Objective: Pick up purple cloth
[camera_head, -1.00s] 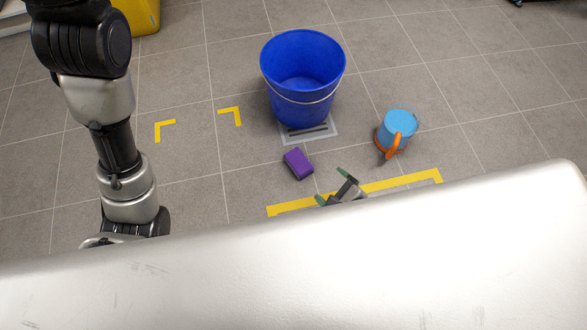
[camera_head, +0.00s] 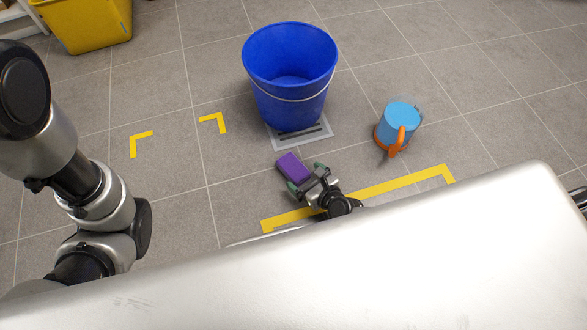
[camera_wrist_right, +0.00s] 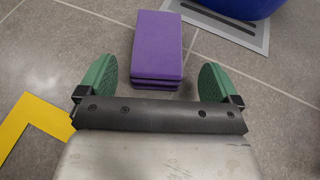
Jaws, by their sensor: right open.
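The purple cloth (camera_head: 292,167) looks like a small thick folded block lying on the tiled floor in front of the blue bucket. In the right wrist view the purple cloth (camera_wrist_right: 157,47) shows stacked layers at its near edge. My right gripper (camera_head: 306,180) is open, with its green-padded fingers just at the near side of the cloth. In the right wrist view my right gripper (camera_wrist_right: 156,88) has the near end of the cloth centred between its fingertips, with a gap on each side. My left arm shows at the left, but its gripper is out of sight.
A blue bucket (camera_head: 290,75) stands behind the cloth on a grey floor plate (camera_head: 312,139). A light-blue container with an orange handle (camera_head: 398,127) stands to the right. A yellow bin (camera_head: 90,25) is at the back left. Yellow tape (camera_head: 405,181) marks the floor.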

